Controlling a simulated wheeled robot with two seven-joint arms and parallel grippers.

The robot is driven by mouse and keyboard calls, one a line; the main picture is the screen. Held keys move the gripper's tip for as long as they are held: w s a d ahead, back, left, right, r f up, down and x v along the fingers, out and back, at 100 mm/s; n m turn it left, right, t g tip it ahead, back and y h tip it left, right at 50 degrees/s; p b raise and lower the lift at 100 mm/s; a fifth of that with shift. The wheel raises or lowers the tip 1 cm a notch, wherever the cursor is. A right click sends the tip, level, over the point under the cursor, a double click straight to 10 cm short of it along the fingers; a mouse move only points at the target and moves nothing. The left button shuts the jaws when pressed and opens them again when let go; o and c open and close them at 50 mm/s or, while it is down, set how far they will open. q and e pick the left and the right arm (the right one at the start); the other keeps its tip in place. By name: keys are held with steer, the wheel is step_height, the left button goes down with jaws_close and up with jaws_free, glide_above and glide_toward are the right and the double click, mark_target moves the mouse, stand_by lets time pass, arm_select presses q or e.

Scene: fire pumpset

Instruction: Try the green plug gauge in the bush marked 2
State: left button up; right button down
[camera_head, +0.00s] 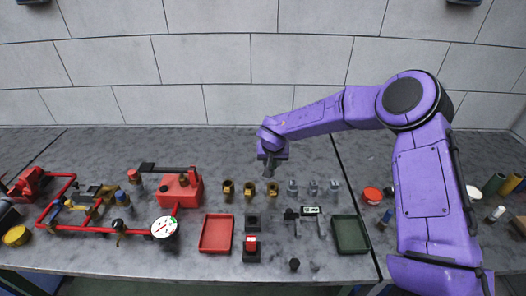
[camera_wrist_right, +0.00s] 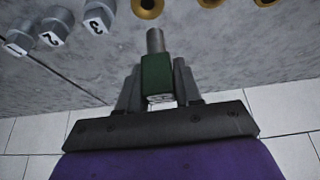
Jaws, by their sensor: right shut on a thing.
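My right gripper (camera_head: 270,160) is above the back-middle of the bench, shut on the green plug gauge. In the right wrist view, the green plug gauge (camera_wrist_right: 157,72) sits between the fingers (camera_wrist_right: 158,90), its steel pin pointing away from the palm. Three grey bushes with white number labels stand in a row, to the right of the gripper in the head view. The middle bush (camera_head: 313,187) appears to be the one marked 2; it also shows in the right wrist view (camera_wrist_right: 53,32). The gauge is apart from it. My left gripper is not in view.
Several brass pieces (camera_head: 250,188) stand left of the grey bushes. In front are a red tray (camera_head: 216,249), a green tray (camera_head: 350,249) and a measuring tool (camera_head: 311,211). Red pipework and a dial gauge (camera_head: 164,227) fill the left. Bench behind the bushes is clear.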

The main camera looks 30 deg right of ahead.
mark_target(274, 168)
steer(key=shift+w, duration=0.25)
steer(key=shift+s+r, duration=0.25)
steer(key=shift+s, duration=0.25)
steer(key=shift+s+r+p, duration=0.65)
steer(key=shift+s+p, duration=0.15)
steer(key=shift+p, duration=0.1)
steer(key=x, duration=0.2)
steer(key=a+b+x, duration=0.1)
steer(key=x, duration=0.1)
steer(key=shift+f, duration=0.45)
steer(key=shift+f+b, duration=0.25)
steer(key=shift+b, duration=0.1)
steer(key=shift+s+f, duration=0.1)
steer(key=shift+s, duration=0.2)
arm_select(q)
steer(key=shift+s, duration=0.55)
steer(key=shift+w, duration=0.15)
arm_select(e)
steer(key=shift+w+f, duration=0.15)
steer(key=shift+f, duration=0.05)
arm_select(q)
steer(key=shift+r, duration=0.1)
arm_select(e)
steer(key=shift+r, duration=0.1)
